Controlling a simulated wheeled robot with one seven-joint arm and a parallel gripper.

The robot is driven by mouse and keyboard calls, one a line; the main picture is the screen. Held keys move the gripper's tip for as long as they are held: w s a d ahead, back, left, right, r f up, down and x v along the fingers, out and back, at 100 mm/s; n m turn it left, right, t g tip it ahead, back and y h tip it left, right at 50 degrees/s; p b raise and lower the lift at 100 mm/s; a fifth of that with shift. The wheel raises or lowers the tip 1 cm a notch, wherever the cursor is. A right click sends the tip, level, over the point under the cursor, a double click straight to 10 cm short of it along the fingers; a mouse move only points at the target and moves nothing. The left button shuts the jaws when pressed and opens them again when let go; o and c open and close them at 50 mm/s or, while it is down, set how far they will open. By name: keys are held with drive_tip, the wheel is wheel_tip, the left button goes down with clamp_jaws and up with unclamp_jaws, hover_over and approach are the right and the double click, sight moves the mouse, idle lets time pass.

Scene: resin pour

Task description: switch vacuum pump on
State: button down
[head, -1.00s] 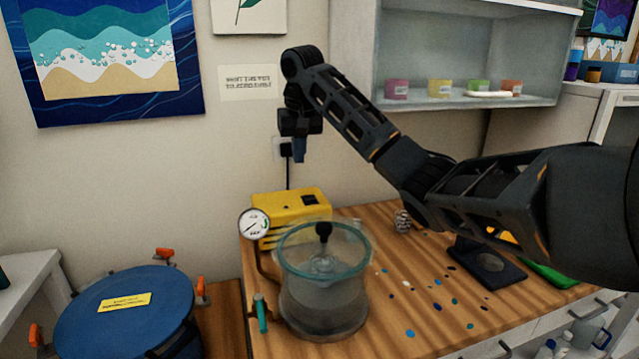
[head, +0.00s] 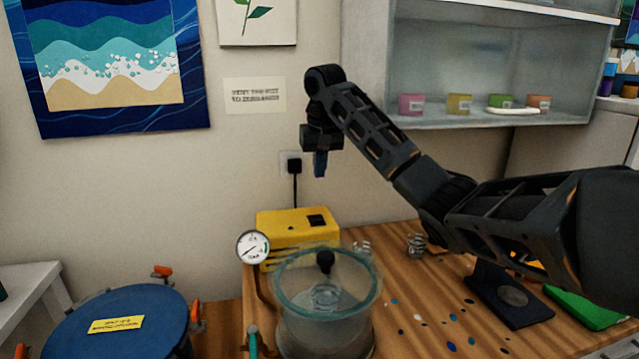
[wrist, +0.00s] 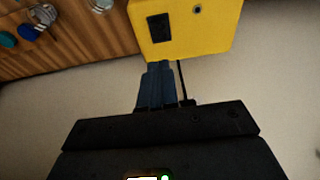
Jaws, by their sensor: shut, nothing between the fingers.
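The vacuum pump (head: 285,226) is a yellow box at the back of the wooden bench. A black rocker switch (head: 316,220) sits on its top, toward the right end; which way it is tipped is too small to tell. In the wrist view the pump (wrist: 205,35) and its switch (wrist: 159,28) lie just beyond my fingertips. My gripper (head: 320,166) points down with its blue fingers shut and empty. It is above the pump, near the switch end, and apart from it. The fingers also show in the wrist view (wrist: 157,68).
A glass vacuum chamber (head: 327,333) stands in front of the pump, with a pressure gauge (head: 253,246) at its left. A black plug (head: 294,166) is in the wall outlet behind. A blue round pressure pot (head: 120,330) stands at left. Small glass jars (head: 416,244) are to the right.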

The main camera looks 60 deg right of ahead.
drive_tip(key=b, duration=0.6)
hover_over(318, 219)
drive_tip(key=f, duration=1)
drive_tip(key=shift+s+a+f, duration=0.1)
drive_tip(key=shift+s+a, duration=0.1)
drive_tip(key=shift+a, duration=0.2)
drive_tip(key=shift+s+a+f+b, duration=0.1)
drive_tip(key=shift+a+f+b, duration=0.05)
drive_tip(key=shift+f+b, duration=1.05)
drive_tip(key=shift+r, duration=0.1)
